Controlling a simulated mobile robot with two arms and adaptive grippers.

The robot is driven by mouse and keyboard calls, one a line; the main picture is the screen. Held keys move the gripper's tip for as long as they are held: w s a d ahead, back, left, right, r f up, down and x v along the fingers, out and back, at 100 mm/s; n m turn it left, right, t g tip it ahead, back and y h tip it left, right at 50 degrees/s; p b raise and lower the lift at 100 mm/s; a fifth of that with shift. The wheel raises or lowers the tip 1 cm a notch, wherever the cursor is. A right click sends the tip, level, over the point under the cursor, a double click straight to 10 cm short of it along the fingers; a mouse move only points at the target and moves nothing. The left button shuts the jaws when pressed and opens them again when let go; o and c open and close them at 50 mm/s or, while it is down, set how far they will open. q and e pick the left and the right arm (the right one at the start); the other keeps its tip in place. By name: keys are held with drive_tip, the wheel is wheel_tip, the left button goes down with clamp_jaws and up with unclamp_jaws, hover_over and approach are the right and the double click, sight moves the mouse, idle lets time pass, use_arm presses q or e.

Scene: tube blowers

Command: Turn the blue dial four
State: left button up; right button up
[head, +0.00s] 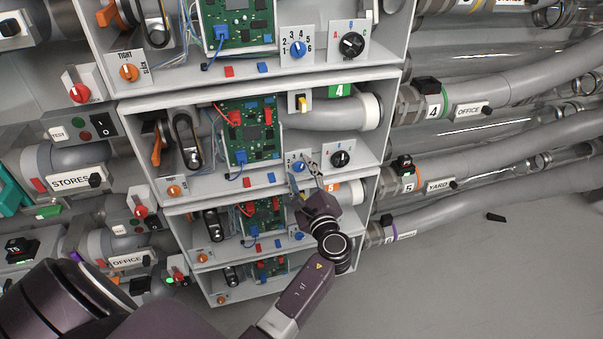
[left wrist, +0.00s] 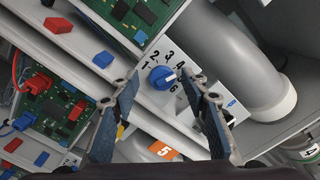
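The blue dial (head: 299,167) is on a small white numbered plate in the second compartment from the top, below the green 4 sign (head: 340,90). In the left wrist view the same dial (left wrist: 160,78) has a white pointer mark facing right, between the 4 and the 6. Contact cannot be told. My right gripper is not in view.
A black A-B-C knob (head: 340,158) sits just right of the dial. A green circuit board (head: 250,130) and a yellow-tipped switch (head: 301,103) are close by. Shelf edges lie above and below. Other blue dials show above (head: 298,48) and below (head: 299,236). Grey pipes run at right.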

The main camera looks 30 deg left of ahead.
use_arm(q)
drive_tip(key=shift+d, duration=0.1)
drive_tip(key=v, duration=0.7)
drive_tip(key=shift+s, duration=0.2)
drive_tip(key=shift+d, duration=0.1)
